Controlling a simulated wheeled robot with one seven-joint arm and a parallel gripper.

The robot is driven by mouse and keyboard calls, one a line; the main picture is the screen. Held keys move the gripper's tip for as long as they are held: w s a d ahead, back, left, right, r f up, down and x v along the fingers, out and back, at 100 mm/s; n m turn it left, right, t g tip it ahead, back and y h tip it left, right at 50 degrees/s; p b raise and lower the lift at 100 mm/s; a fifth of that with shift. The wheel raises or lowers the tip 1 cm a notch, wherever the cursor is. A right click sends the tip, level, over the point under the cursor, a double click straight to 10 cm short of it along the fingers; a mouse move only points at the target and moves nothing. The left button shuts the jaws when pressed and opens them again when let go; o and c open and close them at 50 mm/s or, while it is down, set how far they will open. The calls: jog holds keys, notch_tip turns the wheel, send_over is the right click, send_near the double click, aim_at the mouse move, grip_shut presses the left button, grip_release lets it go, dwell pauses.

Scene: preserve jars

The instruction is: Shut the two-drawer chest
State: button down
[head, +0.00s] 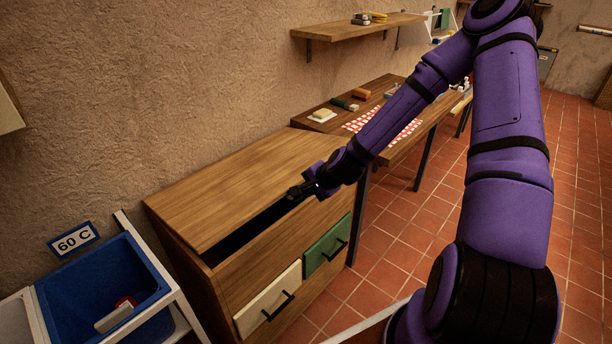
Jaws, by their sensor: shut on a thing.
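The wooden chest (225,185) stands against the wall in the head view. A long dark gap (245,232) lies between its top and a plain wooden front panel (250,262), so the upper part stands open. Below that panel are a white front (268,300) and a green front (327,247), side by side, each with a black bar handle. My gripper (296,192) is at the far end of the gap, by the wooden panel's upper edge. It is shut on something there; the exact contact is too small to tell.
A blue bin (95,283) in a white frame stands left of the chest, under a "60 C" sign (74,239). A worktable (432,120) with a checked cloth and small items stands beyond the chest. The tiled floor (395,235) before the chest is clear.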

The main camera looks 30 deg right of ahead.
notch_tip(320, 180, down, 10)
jog(key=s+t, duration=0.1)
jog(key=t, duration=0.1)
jog(key=shift+s+d+r+y, duration=0.2)
jog(key=shift+d+y, duration=0.1)
jog(key=shift+y, duration=0.1)
jog(key=c, duration=1.1)
grip_release()
jog(key=v, duration=0.7)
jog(key=shift+s, duration=0.2)
jog(key=shift+d+r, duration=0.1)
jog(key=shift+r, duration=0.05)
